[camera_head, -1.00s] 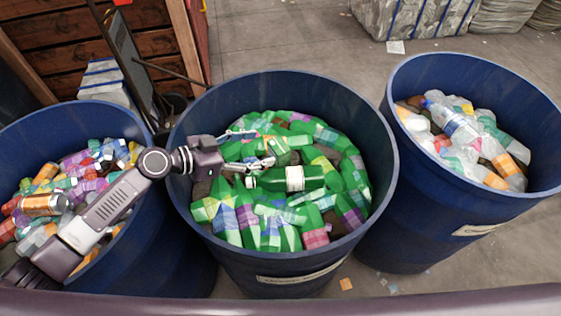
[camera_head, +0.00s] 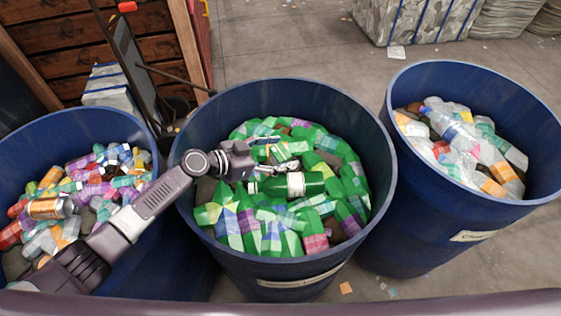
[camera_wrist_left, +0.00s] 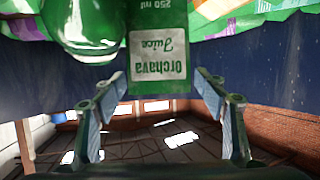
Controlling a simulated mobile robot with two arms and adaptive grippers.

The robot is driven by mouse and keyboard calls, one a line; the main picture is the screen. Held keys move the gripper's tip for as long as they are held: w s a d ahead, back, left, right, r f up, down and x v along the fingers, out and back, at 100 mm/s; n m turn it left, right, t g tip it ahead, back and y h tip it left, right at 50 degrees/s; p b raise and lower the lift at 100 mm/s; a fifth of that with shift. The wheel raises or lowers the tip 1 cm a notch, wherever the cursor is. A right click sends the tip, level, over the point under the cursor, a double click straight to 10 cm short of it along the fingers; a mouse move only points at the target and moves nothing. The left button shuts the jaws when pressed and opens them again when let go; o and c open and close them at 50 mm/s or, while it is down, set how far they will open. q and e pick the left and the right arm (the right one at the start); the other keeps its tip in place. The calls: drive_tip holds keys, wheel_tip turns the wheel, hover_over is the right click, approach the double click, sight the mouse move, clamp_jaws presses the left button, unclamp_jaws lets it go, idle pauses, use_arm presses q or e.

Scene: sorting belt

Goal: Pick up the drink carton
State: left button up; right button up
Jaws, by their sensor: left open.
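A green box-like pack with a white label reading "Orchava Juice 250 ml" (camera_wrist_left: 158,55), upside down in the left wrist view, appears to be the drink carton. It lies ahead of and between my left fingers (camera_wrist_left: 161,78), with no visible grip on it. In the head view I cannot clearly make it out among the green waste. My left gripper (camera_head: 286,152) is open over the middle bin, pointing right, close above the pile. A green bottle with a white label (camera_head: 312,184) lies just below the fingers. My right gripper is not in view.
The blue middle bin (camera_head: 375,140) holds green packaging. A left bin (camera_head: 45,130) holds mixed cans, under my left arm. A right bin (camera_head: 425,205) holds clear bottles. Bin rims surround the pile. A dark stand (camera_head: 130,60) is behind the left bin.

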use_arm(q)
drive_tip(key=c, duration=0.9)
drive_tip(key=shift+o, duration=0.2)
